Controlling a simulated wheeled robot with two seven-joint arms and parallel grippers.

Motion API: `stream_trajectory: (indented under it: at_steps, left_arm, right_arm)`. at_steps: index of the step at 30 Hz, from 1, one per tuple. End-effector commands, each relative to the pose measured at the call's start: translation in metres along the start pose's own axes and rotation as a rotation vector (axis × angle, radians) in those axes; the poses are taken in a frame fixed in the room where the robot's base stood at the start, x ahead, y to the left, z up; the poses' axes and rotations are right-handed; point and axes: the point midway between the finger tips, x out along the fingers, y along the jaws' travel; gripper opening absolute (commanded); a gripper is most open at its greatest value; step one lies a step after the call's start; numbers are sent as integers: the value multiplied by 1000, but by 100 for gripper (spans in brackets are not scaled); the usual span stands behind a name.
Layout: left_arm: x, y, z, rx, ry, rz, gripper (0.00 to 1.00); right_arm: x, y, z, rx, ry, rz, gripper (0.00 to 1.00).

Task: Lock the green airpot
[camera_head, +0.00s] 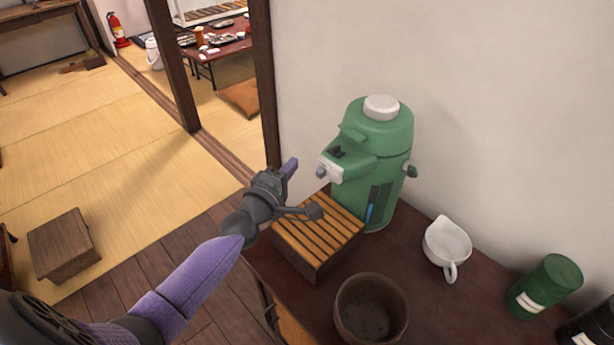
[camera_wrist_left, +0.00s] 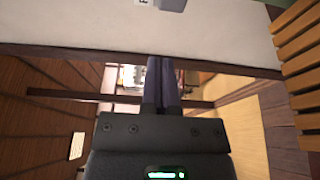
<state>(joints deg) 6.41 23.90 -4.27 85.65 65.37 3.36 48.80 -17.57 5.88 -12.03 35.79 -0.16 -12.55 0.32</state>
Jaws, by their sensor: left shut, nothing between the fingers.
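The green airpot (camera_head: 375,160) stands upright on the dark counter against the wall in the head view. It has a white top knob, a spout head with a dark switch (camera_head: 338,152) and a pale label facing left. My left gripper (camera_head: 291,167) is just left of the spout, apart from it, with its fingers shut and empty. In the left wrist view the two shut fingers (camera_wrist_left: 161,75) point away from the airpot. A small grey part at the top edge (camera_wrist_left: 165,4) may be its spout. My right gripper is not in view.
A slatted wooden drip stand (camera_head: 318,235) sits below the spout. A brown bowl (camera_head: 370,308), a white pouring cup (camera_head: 447,246) and a green canister (camera_head: 544,287) stand on the counter (camera_head: 430,300). A wooden post (camera_head: 262,90) rises behind my left gripper.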

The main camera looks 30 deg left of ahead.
Motion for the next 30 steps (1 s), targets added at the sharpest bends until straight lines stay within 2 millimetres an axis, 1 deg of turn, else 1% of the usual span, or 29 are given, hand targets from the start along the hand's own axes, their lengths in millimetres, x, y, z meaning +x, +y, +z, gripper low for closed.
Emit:
stream_trajectory:
  at_steps: [1, 2, 3, 4, 6, 9, 13, 23, 28, 30]
  left_arm:
    - [11, -2, 0, 0, 0, 2, 0]
    - [17, -2, 0, 0, 1, 2, 0]
    - [11, 2, 10, -5, -2, -1, 0]
    - [8, 3, 15, -5, -2, -2, 0]
    - [5, 3, 24, -4, -1, 0, 0]
    - [2, 2, 33, -2, -1, 0, 0]
    - [0, 0, 38, 1, 0, 0, 0]
    - [-1, 0, 40, 1, -1, -1, 0]
    - [-8, 2, 60, -2, -1, -2, 0]
    - [-10, 2, 65, -1, -1, -1, 0]
  right_arm:
    - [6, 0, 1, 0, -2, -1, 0]
    - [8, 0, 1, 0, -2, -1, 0]
    - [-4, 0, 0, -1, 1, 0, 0]
    - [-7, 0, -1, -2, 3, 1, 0]
    - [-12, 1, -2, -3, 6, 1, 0]
    - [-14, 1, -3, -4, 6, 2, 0]
    - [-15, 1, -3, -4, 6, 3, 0]
    - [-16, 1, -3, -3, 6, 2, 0]
    - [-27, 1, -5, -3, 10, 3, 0]
    - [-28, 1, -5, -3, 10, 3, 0]
